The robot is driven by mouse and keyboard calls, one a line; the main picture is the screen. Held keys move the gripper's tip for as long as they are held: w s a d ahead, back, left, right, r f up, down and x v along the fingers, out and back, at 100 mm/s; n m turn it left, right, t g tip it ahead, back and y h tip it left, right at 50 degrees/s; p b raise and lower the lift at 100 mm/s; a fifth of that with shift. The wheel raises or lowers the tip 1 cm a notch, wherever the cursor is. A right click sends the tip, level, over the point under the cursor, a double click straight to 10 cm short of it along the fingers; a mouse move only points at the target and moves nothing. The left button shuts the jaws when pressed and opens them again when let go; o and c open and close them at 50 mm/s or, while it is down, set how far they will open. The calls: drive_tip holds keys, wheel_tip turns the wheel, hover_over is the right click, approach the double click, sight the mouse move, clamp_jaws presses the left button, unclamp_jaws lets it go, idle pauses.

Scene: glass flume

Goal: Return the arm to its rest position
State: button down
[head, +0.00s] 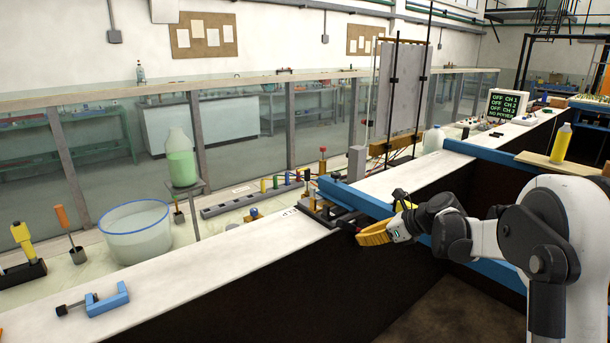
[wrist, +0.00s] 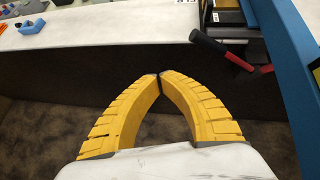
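My arm (head: 500,235) reaches in from the right in the head view, stretched out to the left over the dark front side of the bench. My gripper (head: 362,238) is just in front of the white bench ledge, beside the blue beam. In the wrist view the two yellow fingers of my gripper (wrist: 160,77) curve together and their tips meet. Nothing shows between them. Below the fingers are the dark bench side and the floor.
The white ledge (head: 190,285) carries a blue clamp (head: 108,300). The blue beam (head: 355,198) lies close to my gripper. A red-and-black handled tool (wrist: 222,50) juts out near the ledge edge. A yellow bottle (head: 561,143) stands at the right. The floor (head: 432,300) below is clear.

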drive_tip(key=s+a+r+n+h, duration=0.25)
drive_tip(key=s+n, duration=0.35)
drive_tip(key=s, duration=0.4)
drive_tip(key=s+a+r+n+h, duration=0.1)
drive_tip(key=s+r+n+h, duration=0.1)
drive_tip(key=s+r+n, duration=0.5)
drive_tip(key=s+d+f+n+h, duration=0.1)
drive_tip(key=s+f+n, duration=0.2)
drive_tip(key=s+n, duration=0.3)
drive_tip(key=s+d+f+n+h, duration=0.1)
drive_tip(key=s+f+n, duration=0.3)
drive_tip(key=s, duration=1.1)
drive_tip(key=n+h, duration=0.1)
drive_tip(key=n, duration=0.2)
drive_tip(key=shift+d, duration=0.3)
drive_tip(key=shift+s+h, duration=0.1)
drive_tip(key=shift+h, duration=0.15)
